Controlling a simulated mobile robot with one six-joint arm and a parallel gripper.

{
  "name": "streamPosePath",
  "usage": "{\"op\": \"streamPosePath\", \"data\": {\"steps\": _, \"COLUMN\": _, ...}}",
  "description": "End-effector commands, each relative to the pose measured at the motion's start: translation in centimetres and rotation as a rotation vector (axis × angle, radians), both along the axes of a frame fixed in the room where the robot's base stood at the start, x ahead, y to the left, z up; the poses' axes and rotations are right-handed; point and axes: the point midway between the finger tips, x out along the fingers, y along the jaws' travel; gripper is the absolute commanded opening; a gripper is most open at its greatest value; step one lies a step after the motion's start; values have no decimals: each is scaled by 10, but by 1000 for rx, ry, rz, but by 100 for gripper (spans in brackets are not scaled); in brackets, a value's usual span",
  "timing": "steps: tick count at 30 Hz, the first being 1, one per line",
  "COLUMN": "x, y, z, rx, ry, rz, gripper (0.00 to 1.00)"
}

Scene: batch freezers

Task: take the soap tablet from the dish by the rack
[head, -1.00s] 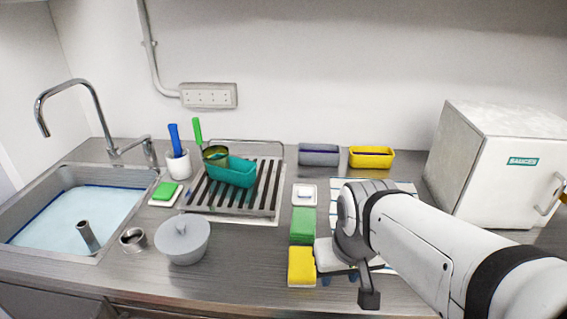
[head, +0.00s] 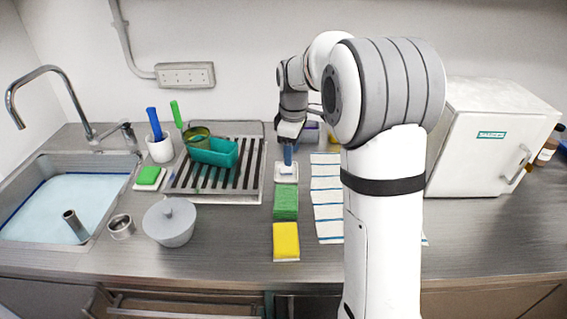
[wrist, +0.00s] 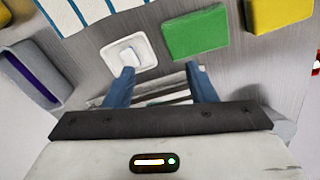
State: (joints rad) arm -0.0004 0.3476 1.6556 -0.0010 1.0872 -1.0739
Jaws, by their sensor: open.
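A small pale soap tablet (wrist: 128,55) lies on a square white dish (wrist: 144,36), on the counter just right of the drying rack (head: 259,180). In the head view the dish (head: 281,179) is partly covered by my gripper (head: 288,160). My gripper points down over the back part of the dish, with its blue fingers apart and nothing between them. In the wrist view the tablet is beyond the fingertips, nearer the left finger. I cannot tell the exact height of the fingertips above it.
A green block (head: 286,201) and a yellow block (head: 286,240) sit in line in front of the dish. A striped cloth (head: 326,196) lies to the right. A teal tub (head: 214,152) stands on the rack. A grey tub (wrist: 32,75) is close behind.

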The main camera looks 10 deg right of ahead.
Motion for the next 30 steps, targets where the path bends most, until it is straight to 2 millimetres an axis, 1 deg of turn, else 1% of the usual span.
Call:
{"op": "streamPosePath", "data": {"steps": 1, "x": 17, "y": 0, "z": -7, "rx": -2, "ry": 13, "rz": 57, "gripper": 51}}
{"op": "streamPosePath", "data": {"steps": 3, "x": 35, "y": 0, "z": -15, "rx": -4, "ry": 26, "rz": 135, "gripper": 51}}
{"op": "streamPosePath", "data": {"steps": 6, "x": 55, "y": 0, "z": -26, "rx": -6, "ry": 37, "rz": 226, "gripper": 51}}
{"op": "streamPosePath", "data": {"steps": 10, "x": 70, "y": 0, "z": -37, "rx": -7, "ry": 48, "rz": 301, "gripper": 51}}
{"op": "streamPosePath", "data": {"steps": 14, "x": 75, "y": 0, "z": -45, "rx": -8, "ry": 53, "rz": 331, "gripper": 51}}
{"op": "streamPosePath", "data": {"steps": 23, "x": 75, "y": -1, "z": -78, "rx": -7, "ry": 54, "rz": 333, "gripper": 51}}
{"op": "streamPosePath", "data": {"steps": 27, "x": 74, "y": -3, "z": -99, "rx": -7, "ry": 55, "rz": 333, "gripper": 51}}
{"op": "streamPosePath", "data": {"steps": 30, "x": 75, "y": -3, "z": -112, "rx": -7, "ry": 53, "rz": 333, "gripper": 51}}
